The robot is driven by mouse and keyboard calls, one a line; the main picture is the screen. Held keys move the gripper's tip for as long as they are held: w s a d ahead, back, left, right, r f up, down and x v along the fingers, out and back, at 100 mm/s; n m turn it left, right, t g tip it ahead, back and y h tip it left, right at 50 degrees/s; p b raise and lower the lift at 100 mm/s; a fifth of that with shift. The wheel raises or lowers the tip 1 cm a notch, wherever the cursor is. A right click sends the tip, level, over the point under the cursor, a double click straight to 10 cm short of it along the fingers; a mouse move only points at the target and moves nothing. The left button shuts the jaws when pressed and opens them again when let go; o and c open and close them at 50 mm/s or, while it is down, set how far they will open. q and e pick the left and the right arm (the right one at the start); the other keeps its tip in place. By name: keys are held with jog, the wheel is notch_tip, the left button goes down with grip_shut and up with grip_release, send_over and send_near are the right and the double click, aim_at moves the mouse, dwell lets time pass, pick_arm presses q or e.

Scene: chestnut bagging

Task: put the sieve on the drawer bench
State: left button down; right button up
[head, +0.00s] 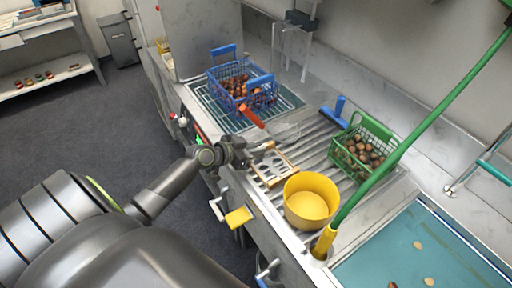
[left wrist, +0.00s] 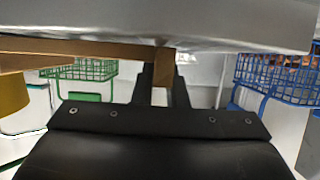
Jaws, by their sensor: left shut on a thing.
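The sieve (head: 275,170), a wooden frame around a pale plate with holes, is in the middle of the head view, over the front part of the drawer bench (head: 262,207). My left gripper (head: 252,153) is shut on its near left end. In the left wrist view, its wooden bar (left wrist: 90,51) runs to the fingers (left wrist: 163,85), which close around a wooden piece. I cannot tell whether the sieve touches the bench top. My right gripper is not in view.
A yellow tub (head: 308,207) stands right beside the sieve. A blue basket (head: 214,82) and a green basket (head: 345,165) hold chestnuts behind it. A long green pole (head: 420,135) crosses the right side. A red-handled tool (head: 252,116) lies near the blue basket.

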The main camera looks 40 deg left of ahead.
pick_arm(q)
jog(key=shift+f, duration=0.1)
jog(key=c, duration=1.5)
grip_release()
jog(key=shift+o, duration=0.2)
jog(key=shift+s+a, duration=0.1)
jog(key=shift+s, duration=0.15)
jog(key=b+v, duration=0.1)
jog(key=v, duration=1)
jog(key=shift+s+r+b, duration=0.2)
jog(key=shift+r+b, duration=0.15)
jog(key=shift+r, duration=0.05)
